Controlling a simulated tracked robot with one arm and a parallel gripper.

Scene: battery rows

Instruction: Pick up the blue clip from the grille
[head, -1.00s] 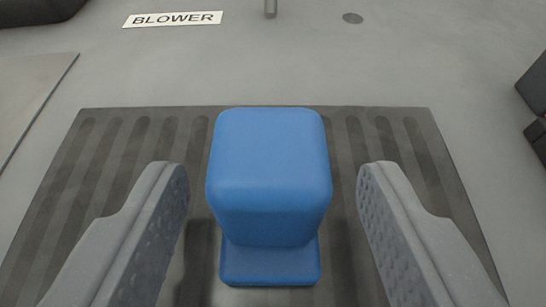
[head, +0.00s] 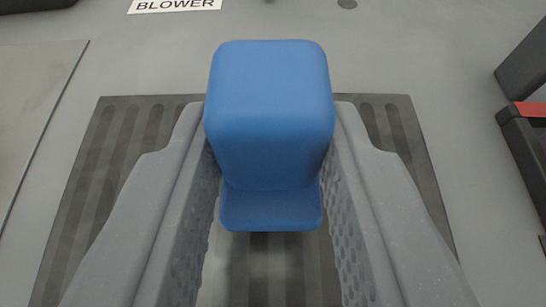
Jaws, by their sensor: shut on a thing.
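The blue clip (head: 269,115) is a rounded block with a smaller foot at its near lower side. It stands upright in the middle of the head view, over the dark slotted grille (head: 73,225). My gripper (head: 269,150) has its two grey textured fingers on the left and right sides of the clip, shut on it. The clip's sides are hidden by the fingers. Whether the clip's underside touches the grille cannot be told from this view.
A white label reading BLOWER (head: 175,4) lies on the grey surface at the top left. A dark box with a red part (head: 530,110) stands at the right edge. A flat panel (head: 35,110) lies at the left.

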